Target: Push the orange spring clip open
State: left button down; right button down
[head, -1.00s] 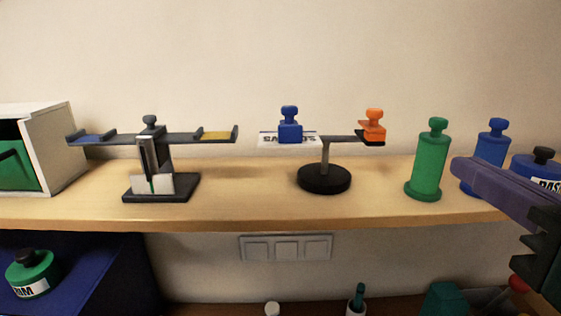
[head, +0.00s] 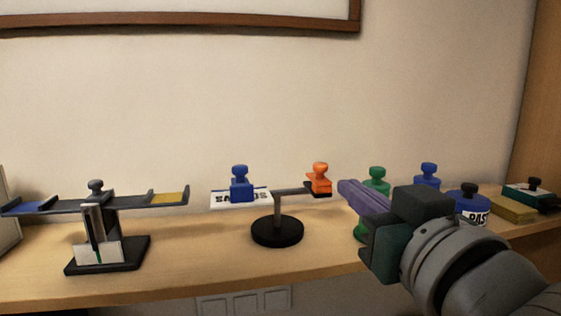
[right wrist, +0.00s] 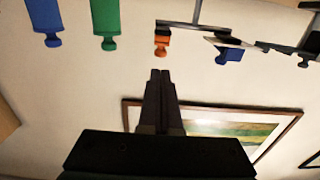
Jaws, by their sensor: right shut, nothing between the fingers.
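The orange clip (head: 320,177) is a small knobbed piece on the right end of a thin arm on a black round stand (head: 277,233). It also shows in the right wrist view (right wrist: 162,43), upside down, just beyond my fingertips. A blue knobbed piece (head: 240,184) sits on the white lettered plate (head: 226,197) at the other end. My right gripper (head: 346,192) is shut and empty, a little right of the orange clip in the head view. A gap shows between them in both views. My left gripper is not in view.
A grey balance-like stand (head: 95,216) is at the left of the wooden shelf (head: 190,262). Green (head: 376,174) and blue (head: 428,172) knobbed cylinders stand behind my right gripper, partly hidden. A lettered blue container (head: 467,202) is further right. A framed picture (right wrist: 270,120) hangs on the wall.

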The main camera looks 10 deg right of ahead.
aim_at(323, 167)
jog(key=w+p, duration=0.1)
jog(key=w, duration=0.4)
jog(key=shift+w+a+r, duration=0.1)
jog(key=shift+w, duration=0.9)
jog(key=shift+p, duration=0.4)
